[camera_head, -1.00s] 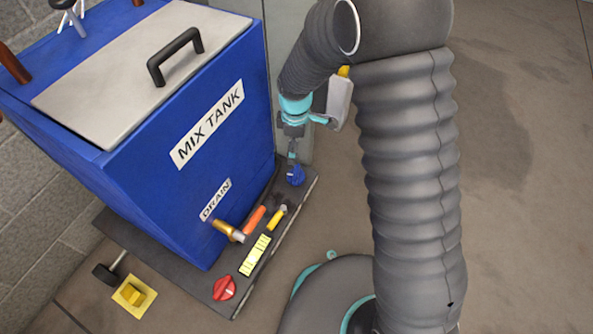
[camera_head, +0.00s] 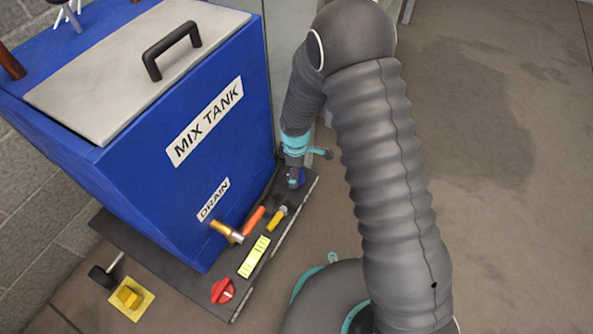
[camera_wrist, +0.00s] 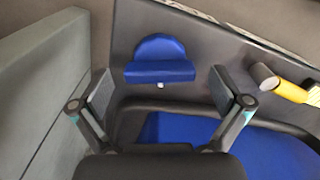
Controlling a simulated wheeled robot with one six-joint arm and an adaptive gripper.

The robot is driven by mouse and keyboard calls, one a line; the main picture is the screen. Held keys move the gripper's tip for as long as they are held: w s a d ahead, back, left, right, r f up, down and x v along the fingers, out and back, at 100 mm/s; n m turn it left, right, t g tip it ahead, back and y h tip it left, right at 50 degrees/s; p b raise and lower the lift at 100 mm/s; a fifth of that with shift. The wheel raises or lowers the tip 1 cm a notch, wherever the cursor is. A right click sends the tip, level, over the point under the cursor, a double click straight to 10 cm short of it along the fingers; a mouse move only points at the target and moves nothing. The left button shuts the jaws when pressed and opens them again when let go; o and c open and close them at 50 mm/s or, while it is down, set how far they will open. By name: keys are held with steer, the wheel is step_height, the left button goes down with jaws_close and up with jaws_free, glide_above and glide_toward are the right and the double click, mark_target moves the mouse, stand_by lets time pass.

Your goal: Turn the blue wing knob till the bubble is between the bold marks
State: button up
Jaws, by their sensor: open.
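The blue wing knob (camera_head: 301,177) sits at the far right end of the dark base plate, partly hidden behind my gripper (camera_head: 294,178) in the head view. In the wrist view the knob (camera_wrist: 160,62) shows a rounded disc with a straight bar, lying between and beyond the fingertips. My gripper (camera_wrist: 166,88) is open, with one finger on each side and clear gaps to the knob; nothing is in it. The yellow-green level vial (camera_head: 253,257) with dark marks lies on the plate's front edge. Its bubble is too small to make out.
A red knob (camera_head: 222,290), an orange handle (camera_head: 253,220), a yellow handle (camera_head: 277,217) and a brass drain tap (camera_head: 225,230) are along the plate. The blue mix tank (camera_head: 190,170) stands behind. A grey panel (camera_wrist: 45,85) is close on the left in the wrist view.

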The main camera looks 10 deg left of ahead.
steer(key=c, duration=1.2)
steer(key=shift+o, duration=0.2)
steer(key=shift+m, duration=0.4)
steer(key=m, duration=0.2)
steer(key=shift+m, duration=0.4)
steer(key=m+b, duration=0.1)
steer(key=m, duration=0.3)
steer(key=shift+m, duration=0.3)
steer(key=m, duration=0.3)
steer(key=shift+m, duration=0.3)
steer(key=shift+s+m, duration=0.1)
steer(key=shift+m, duration=1.8)
